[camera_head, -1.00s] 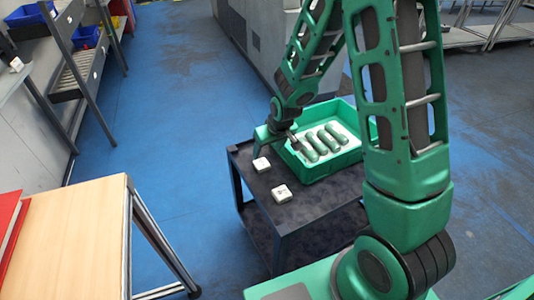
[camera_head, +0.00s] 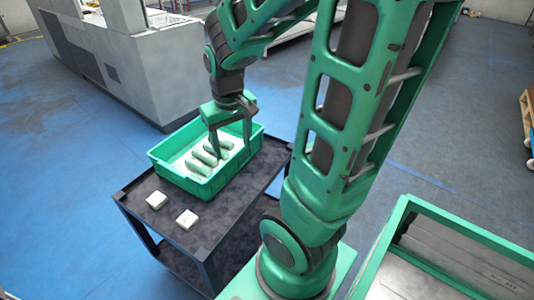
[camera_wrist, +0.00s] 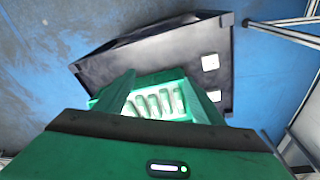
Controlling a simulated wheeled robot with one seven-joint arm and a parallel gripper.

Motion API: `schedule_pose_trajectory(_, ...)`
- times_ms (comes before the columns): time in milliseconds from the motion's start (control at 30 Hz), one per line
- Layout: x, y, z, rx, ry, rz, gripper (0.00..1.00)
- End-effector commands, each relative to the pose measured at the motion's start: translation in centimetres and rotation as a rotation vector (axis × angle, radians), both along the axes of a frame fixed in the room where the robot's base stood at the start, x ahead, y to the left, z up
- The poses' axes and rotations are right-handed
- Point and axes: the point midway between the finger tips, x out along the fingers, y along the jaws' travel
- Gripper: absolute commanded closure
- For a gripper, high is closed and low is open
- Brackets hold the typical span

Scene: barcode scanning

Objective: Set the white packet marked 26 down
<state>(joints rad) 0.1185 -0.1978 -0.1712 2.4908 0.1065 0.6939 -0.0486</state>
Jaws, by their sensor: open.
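Two white packets rest on the dark cart top (camera_head: 215,232), in front of the green crate (camera_head: 165,172). One packet (camera_head: 156,200) is nearer the cart's left edge; the other packet (camera_head: 187,219) lies to its right. They also show in the wrist view, as an upper packet (camera_wrist: 210,62) and a lower packet (camera_wrist: 214,96). Their marks are too small to read, so I cannot tell which is 26. My gripper (camera_head: 231,147) is open, its fingers pointing down over the crate, with no packet seen between them. It is apart from both packets.
The crate holds several pale rounded items (camera_head: 208,157) in a row below my gripper. The cart top has bare room around the packets. A large grey machine (camera_head: 115,60) stands behind at the left. A green-framed grey surface (camera_head: 450,262) is at the lower right.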

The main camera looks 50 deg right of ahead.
Motion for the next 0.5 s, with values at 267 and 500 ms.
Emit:
schedule_pose_trajectory(267,-10.4,-1.0,3.5,0.076,0.079,-0.186,0.38)
schedule_pose_trajectory(500,-13.7,0.5,4.2,0.111,0.109,-0.239,0.38)
